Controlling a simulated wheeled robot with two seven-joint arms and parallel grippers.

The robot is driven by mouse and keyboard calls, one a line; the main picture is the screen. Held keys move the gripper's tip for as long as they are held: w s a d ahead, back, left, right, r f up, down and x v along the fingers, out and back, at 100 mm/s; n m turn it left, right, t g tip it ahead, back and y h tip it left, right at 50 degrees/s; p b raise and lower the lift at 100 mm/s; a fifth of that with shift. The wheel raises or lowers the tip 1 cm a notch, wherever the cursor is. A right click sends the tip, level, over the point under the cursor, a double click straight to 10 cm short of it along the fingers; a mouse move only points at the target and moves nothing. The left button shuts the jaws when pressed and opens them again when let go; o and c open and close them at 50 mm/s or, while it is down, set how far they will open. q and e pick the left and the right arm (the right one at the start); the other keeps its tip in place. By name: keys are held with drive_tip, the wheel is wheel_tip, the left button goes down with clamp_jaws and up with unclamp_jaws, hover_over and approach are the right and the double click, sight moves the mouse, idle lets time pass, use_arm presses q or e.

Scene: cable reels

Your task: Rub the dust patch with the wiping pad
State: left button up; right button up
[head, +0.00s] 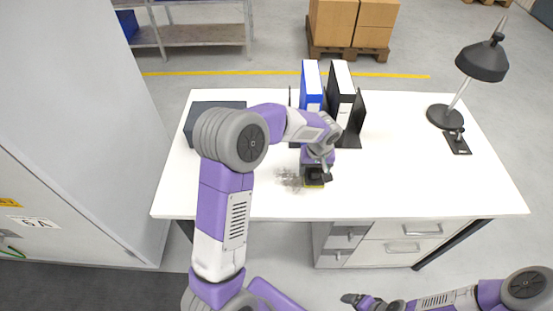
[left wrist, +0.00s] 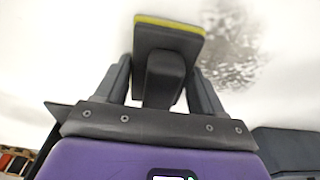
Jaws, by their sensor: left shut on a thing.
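The wiping pad (head: 314,184) is a dark block with a yellow edge and a dark handle; it also shows in the left wrist view (left wrist: 168,38). My left gripper (head: 317,174) points down and is shut on the pad's handle, with a finger on each side of it in the left wrist view (left wrist: 165,82). The dust patch (head: 287,178) is a grey speckled smudge on the white desk, just left of the pad. In the left wrist view the dust patch (left wrist: 232,62) lies right beside the pad. I cannot tell whether the pad touches the desk. My right gripper (head: 356,299) is low, in front of the desk.
The white desk (head: 420,180) is clear to the right of the pad. Blue and black binders (head: 311,85) stand in a black holder behind the gripper. A dark box (head: 200,118) sits at the back left, partly behind my arm. A black lamp (head: 482,62) stands at the back right.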

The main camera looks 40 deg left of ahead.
use_arm(q)
drive_tip(key=shift+w+d+f, duration=0.1)
drive_tip(key=shift+w+d, duration=0.1)
drive_tip(key=shift+d, duration=0.2)
wheel_tip(320, 180, up, 4)
drive_tip(key=shift+f+p, duration=0.15)
drive_tip(key=shift+p, duration=0.9)
drive_tip(key=shift+a+r+p, duration=0.1)
drive_tip(key=shift+r+p, duration=1.65)
drive_tip(key=shift+r, duration=0.65)
